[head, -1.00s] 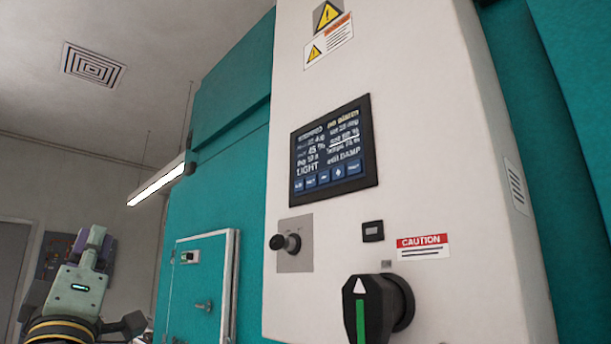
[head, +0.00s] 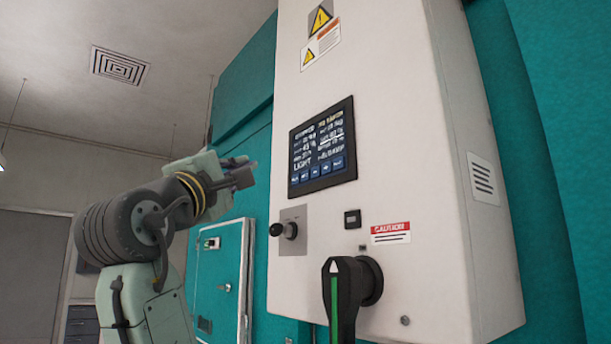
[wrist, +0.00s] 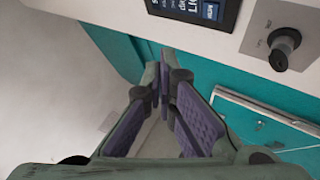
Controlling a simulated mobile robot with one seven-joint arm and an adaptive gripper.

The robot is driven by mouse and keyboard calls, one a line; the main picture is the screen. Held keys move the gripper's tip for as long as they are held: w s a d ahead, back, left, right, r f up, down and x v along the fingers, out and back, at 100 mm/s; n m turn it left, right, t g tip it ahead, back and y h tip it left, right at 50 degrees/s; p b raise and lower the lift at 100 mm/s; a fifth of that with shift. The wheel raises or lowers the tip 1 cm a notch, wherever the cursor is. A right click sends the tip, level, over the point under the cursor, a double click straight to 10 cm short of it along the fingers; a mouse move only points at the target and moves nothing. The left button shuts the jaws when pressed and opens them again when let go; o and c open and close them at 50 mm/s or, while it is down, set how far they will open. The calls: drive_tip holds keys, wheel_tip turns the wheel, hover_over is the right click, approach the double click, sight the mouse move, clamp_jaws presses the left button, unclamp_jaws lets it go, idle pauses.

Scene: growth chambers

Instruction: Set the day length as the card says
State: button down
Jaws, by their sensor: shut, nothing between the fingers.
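The control screen (head: 322,147) is set in the white cabinet front in the head view. It shows lines of small text, the word LIGHT and a row of blue buttons along its bottom; most of the text is too small to read. Part of the screen (wrist: 196,8) also shows at the top of the wrist view. My gripper (head: 248,176) is shut and empty, to the left of the screen and apart from it. In the wrist view my gripper (wrist: 162,75) has its purple-padded fingers together, below the screen's lower left corner. I cannot make out a card with settings.
A black knob (head: 284,230) on a grey plate sits below the screen. A large black rotary handle (head: 345,295) sticks out lower down, near a red caution label (head: 390,233). A teal chamber door (head: 219,280) stands to the left of the cabinet.

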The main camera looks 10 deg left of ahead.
approach(298, 170)
drive_tip(key=shift+w+a+r, duration=0.15)
drive_tip(key=shift+w+r, duration=0.55)
drive_tip(key=shift+w, duration=0.05)
drive_tip(key=shift+w+a+r, duration=0.2)
drive_tip(key=shift+w+r, duration=0.45)
drive_tip(key=shift+w, duration=0.1)
idle(0.6)
drive_tip(key=shift+w+d, duration=0.25)
drive_tip(key=shift+w, duration=0.1)
drive_tip(key=shift+w+d, duration=0.2)
drive_tip(key=shift+w, duration=0.05)
idle(0.6)
drive_tip(key=shift+s, duration=0.1)
drive_tip(key=shift+s+a, duration=0.45)
drive_tip(key=shift+s, duration=0.05)
idle(0.4)
drive_tip(key=shift+s+a, duration=0.75)
drive_tip(key=shift+s, duration=0.25)
drive_tip(key=shift+s+a, duration=0.75)
drive_tip(key=shift+s, duration=0.25)
